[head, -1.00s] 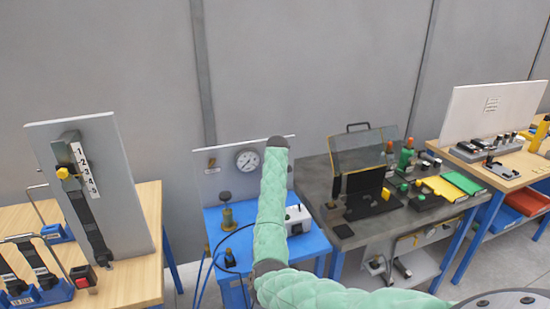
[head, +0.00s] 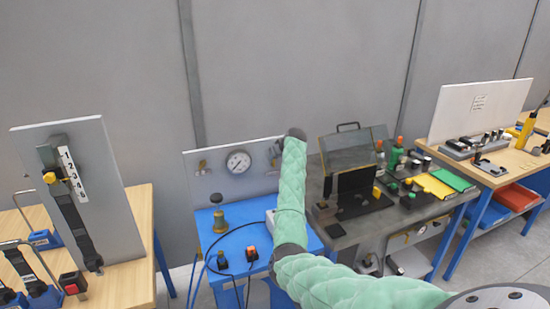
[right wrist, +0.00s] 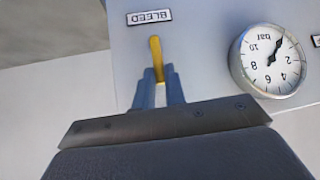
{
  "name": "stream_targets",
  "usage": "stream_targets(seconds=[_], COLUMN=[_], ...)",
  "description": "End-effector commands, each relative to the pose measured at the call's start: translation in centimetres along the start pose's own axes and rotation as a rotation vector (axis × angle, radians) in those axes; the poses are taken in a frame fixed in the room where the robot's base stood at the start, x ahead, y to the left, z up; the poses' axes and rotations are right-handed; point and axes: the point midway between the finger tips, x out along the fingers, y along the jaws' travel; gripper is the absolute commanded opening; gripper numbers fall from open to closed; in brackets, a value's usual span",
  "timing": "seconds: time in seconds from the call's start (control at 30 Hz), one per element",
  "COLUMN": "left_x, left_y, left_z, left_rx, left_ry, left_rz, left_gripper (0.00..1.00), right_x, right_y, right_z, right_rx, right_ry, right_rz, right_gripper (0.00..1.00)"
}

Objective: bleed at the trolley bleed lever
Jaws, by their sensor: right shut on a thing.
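The trolley (head: 240,240) has a blue top and an upright grey panel (head: 215,185) with a round gauge (head: 238,162). In the right wrist view, a yellow lever (right wrist: 156,58) stands on the panel by the upside-down BLEED label (right wrist: 149,17). My right gripper (right wrist: 158,80) is shut on this lever, with a finger on each side of its lower part. The gauge (right wrist: 270,60) shows to the lever's right there. In the head view, my green-sleeved right arm hides the lever and most of the gripper. My left gripper is not in view.
Another valve handle (head: 203,166) is left of the gauge. A brass fitting (head: 220,220), black cables and small switches (head: 251,253) are on the trolley top. A bench with a tall panel (head: 75,190) stands left. A dark bench (head: 350,232) stands close on the right.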

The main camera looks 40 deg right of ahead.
Motion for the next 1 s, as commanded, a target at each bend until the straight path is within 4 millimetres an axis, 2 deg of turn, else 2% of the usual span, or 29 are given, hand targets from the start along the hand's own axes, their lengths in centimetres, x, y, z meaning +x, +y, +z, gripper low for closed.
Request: stream_targets(seconds=[0.4,0.43,0.5,0.53,0.87,1.0], left_x=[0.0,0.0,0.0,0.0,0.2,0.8], left_y=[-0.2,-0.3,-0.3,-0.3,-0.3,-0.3], left_z=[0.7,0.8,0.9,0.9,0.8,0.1], left_rx=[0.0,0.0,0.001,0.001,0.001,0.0], left_ry=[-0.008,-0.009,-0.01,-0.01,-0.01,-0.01], left_rz=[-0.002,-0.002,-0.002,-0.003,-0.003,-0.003], left_gripper=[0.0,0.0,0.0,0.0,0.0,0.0], right_x=[0.1,0.1,0.1,0.1,-0.1,-1.1], right_y=[0.0,0.0,0.0,0.0,0.1,0.1], right_z=[0.1,0.2,0.1,0.1,0.1,0.3], right_rx=[0.005,0.005,0.004,0.004,0.004,0.003], right_ry=[-0.001,-0.001,-0.001,-0.001,0.001,0.002], right_rz=[-0.005,-0.005,-0.005,-0.004,-0.003,-0.002], right_gripper=[0.0,0.18,0.32,0.34,0.34,0.34])
